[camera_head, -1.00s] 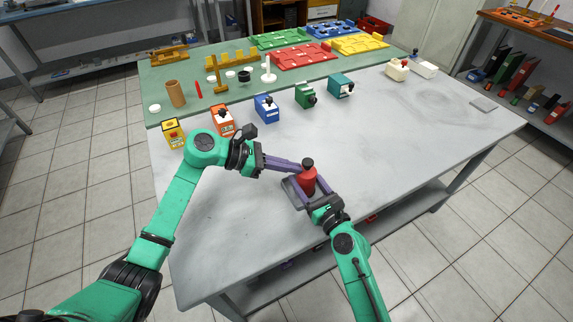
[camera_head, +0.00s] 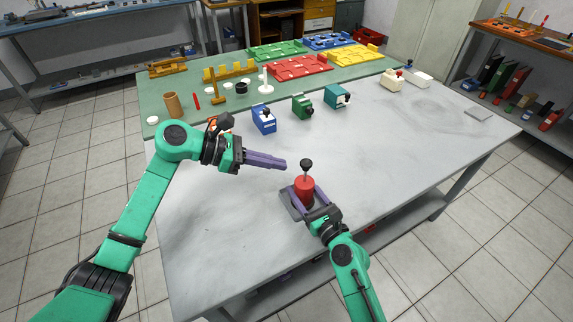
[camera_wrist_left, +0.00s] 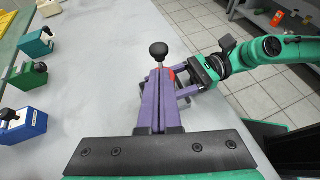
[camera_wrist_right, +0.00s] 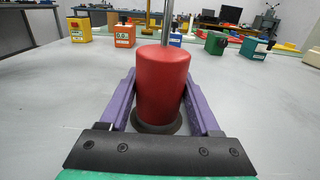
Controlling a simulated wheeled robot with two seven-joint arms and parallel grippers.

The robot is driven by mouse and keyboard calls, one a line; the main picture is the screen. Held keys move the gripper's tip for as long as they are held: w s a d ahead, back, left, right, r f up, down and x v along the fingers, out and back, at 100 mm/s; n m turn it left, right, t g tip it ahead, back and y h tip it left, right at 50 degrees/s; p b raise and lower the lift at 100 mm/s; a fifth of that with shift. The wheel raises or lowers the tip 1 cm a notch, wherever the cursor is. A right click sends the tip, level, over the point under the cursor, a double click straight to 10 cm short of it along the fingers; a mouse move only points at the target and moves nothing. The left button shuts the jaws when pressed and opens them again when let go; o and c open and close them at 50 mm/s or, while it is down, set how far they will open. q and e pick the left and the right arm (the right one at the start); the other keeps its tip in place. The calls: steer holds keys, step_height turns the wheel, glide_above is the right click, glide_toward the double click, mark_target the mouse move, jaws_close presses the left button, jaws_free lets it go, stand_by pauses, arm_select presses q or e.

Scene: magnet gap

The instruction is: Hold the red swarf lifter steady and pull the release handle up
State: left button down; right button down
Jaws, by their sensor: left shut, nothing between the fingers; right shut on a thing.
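The red swarf lifter (camera_head: 304,186) stands upright at a grey tray (camera_head: 289,206). It also shows in the right wrist view (camera_wrist_right: 163,85) with a dark round base. Its release handle, a black knob (camera_head: 306,163) on a thin metal rod, stands up clear of the red body; the knob also shows in the left wrist view (camera_wrist_left: 159,50). My right gripper (camera_head: 306,192) is shut around the red body from the front, a purple finger on each side. My left gripper (camera_head: 286,164) is shut and empty, its tips left of the knob and apart from it.
Blue (camera_head: 264,118), green (camera_head: 302,106) and teal (camera_head: 337,96) boxes stand along the table's back. A green mat behind holds coloured trays and small parts. The grey table (camera_head: 400,140) is clear to the right.

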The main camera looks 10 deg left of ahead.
arm_select(q)
steer(key=v, duration=0.6)
steer(key=shift+a, duration=0.25)
steer(key=shift+r, duration=0.15)
arm_select(e)
jaws_free()
steer(key=shift+s, duration=0.1)
